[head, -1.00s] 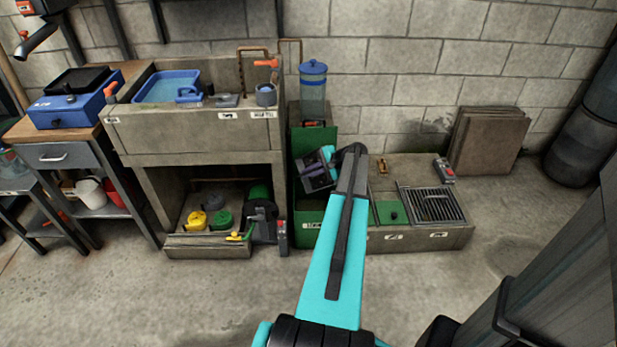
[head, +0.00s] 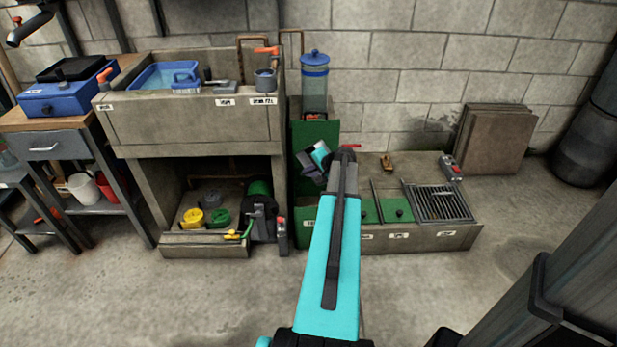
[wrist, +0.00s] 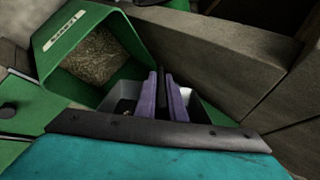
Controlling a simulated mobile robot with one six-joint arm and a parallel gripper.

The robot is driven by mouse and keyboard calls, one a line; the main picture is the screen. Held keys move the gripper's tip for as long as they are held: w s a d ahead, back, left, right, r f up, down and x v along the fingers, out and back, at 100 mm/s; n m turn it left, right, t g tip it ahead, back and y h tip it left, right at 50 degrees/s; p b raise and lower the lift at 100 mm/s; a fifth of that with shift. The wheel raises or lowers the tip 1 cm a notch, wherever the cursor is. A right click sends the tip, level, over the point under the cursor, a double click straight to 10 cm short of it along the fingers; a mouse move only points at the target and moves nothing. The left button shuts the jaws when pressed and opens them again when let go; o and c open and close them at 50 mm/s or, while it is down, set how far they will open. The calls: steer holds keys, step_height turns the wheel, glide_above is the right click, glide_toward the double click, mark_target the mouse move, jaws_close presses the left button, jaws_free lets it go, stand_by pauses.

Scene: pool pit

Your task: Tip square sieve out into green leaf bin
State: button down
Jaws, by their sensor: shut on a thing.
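The green leaf bin (head: 303,236) stands right of the stone sink. In the wrist view its open mouth (wrist: 58,40) shows brown leafy matter inside. My gripper (wrist: 165,97) has its purple fingers close together around a dark upright piece. Behind the fingers are pale grey walls of a box-like thing (wrist: 207,108), which looks like the square sieve, beside the bin's mouth. Its contents are mostly hidden by the fingers. In the head view my gripper (head: 314,163) is over the bin area, and the sieve cannot be made out clearly there.
The stone sink (head: 190,130) rises to the left. A clear canister with a blue lid (head: 314,85) stands behind the bin. A low stone ledge with green covers and a grate (head: 440,203) lies to the right. The floor in front is clear.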

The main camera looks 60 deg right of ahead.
steer(key=shift+f+n+h+b, duration=0.5)
steer(key=shift+f+h+b, duration=0.3)
steer(key=shift+b, duration=0.95)
steer(key=shift+h+b, duration=0.5)
steer(key=shift+b, duration=0.25)
steer(key=shift+d+n, duration=0.1)
steer(key=shift+n, duration=0.2)
